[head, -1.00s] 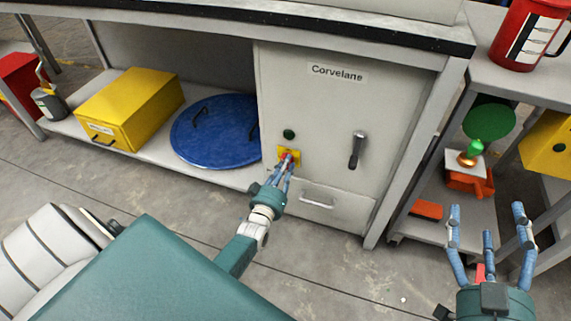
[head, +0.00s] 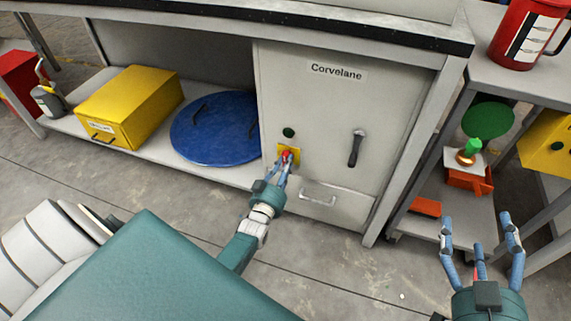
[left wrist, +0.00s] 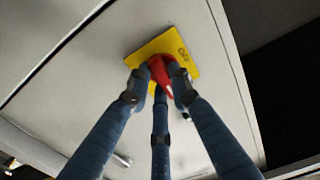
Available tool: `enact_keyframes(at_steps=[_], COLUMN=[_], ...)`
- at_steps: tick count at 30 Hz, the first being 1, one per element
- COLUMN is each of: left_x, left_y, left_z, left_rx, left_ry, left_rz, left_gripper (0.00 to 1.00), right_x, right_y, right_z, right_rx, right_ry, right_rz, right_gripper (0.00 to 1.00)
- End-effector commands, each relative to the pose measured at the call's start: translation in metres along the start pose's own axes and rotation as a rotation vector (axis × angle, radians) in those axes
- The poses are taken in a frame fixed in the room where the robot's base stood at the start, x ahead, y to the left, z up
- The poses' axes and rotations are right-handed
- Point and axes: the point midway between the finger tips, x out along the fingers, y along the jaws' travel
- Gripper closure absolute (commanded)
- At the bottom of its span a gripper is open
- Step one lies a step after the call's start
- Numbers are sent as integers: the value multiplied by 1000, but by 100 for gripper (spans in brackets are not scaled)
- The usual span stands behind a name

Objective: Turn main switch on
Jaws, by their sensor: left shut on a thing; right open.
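The main switch is a red knob (head: 287,154) on a yellow plate (head: 283,147), low on the front of the grey Corvelane cabinet (head: 310,115). My left gripper (head: 285,163) is at the switch with its fingers closed around the red knob. In the left wrist view the fingers (left wrist: 160,88) meet on the red knob (left wrist: 160,72), against the yellow plate (left wrist: 183,45). The fingers hide part of the knob, and I cannot tell its exact angle. My right gripper (head: 479,235) is open and empty at the lower right, away from the cabinet.
A dark round green indicator (head: 288,132) sits above the switch. A black lever handle (head: 356,148) and a drawer handle (head: 318,197) are on the cabinet. A blue round lid (head: 215,135) and yellow box (head: 130,105) lie on the shelf at left. A cart with parts stands at right.

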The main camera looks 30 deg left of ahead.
Motion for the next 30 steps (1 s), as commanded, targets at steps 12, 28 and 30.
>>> enact_keyframes(at_steps=[12, 28, 30], left_x=[-1, -56, -71], left_y=[0, 0, 0], left_z=[2, 2, 2], left_rx=[1, 0, 0], left_ry=[-3, -5, -5], left_rz=[1, 0, 0], left_gripper=[60, 60, 60], right_x=[0, 0, 0], right_y=[0, 0, 0], right_z=[0, -1, -1], right_rx=[0, 0, 0], right_ry=[1, 3, 3], right_rz=[0, -1, -1], right_gripper=[26, 26, 26])
